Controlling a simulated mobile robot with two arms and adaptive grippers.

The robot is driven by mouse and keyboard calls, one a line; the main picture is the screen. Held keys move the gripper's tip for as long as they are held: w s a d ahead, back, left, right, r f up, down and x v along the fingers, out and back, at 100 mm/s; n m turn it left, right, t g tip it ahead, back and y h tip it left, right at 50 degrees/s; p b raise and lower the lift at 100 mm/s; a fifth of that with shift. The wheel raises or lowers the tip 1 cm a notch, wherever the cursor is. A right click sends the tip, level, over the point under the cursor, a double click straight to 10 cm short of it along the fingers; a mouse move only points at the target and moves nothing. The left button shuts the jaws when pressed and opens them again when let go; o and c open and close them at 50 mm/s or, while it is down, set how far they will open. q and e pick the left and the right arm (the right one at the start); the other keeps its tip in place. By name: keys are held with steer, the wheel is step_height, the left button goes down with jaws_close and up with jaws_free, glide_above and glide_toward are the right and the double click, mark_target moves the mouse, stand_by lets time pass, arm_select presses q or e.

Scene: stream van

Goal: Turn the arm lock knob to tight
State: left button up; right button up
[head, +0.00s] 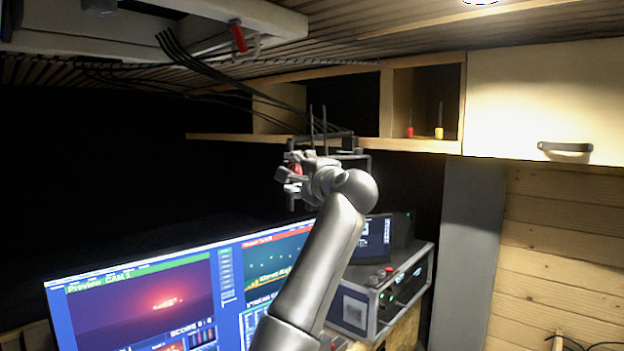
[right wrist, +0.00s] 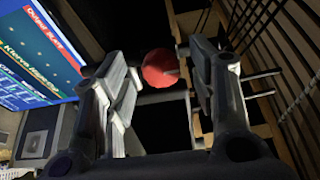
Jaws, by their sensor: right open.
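The arm lock knob appears as a round red knob (right wrist: 160,69) near the top middle of the right wrist view, on a dark bar or mount. In the head view only a small red part of it (head: 296,168) shows among my fingers. My right gripper (head: 289,176) is open, with one finger on each side of the knob. In the right wrist view the gripper (right wrist: 162,82) shows dark gaps between the fingers and the knob, so I see no clear contact. Any tight or loose marking is not readable. My left gripper is not in view.
Wide monitors (head: 150,300) stand below my right arm. A grey equipment case (head: 358,308) sits right of it. Wooden shelves (head: 400,144) with a red and a yellow handled tool lie behind. Black cables (head: 215,75) and a red handle (head: 238,37) hang from the ceiling unit.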

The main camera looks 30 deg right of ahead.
steer(key=s+a, duration=0.1)
steer(key=s, duration=0.9)
steer(key=shift+s, duration=0.4)
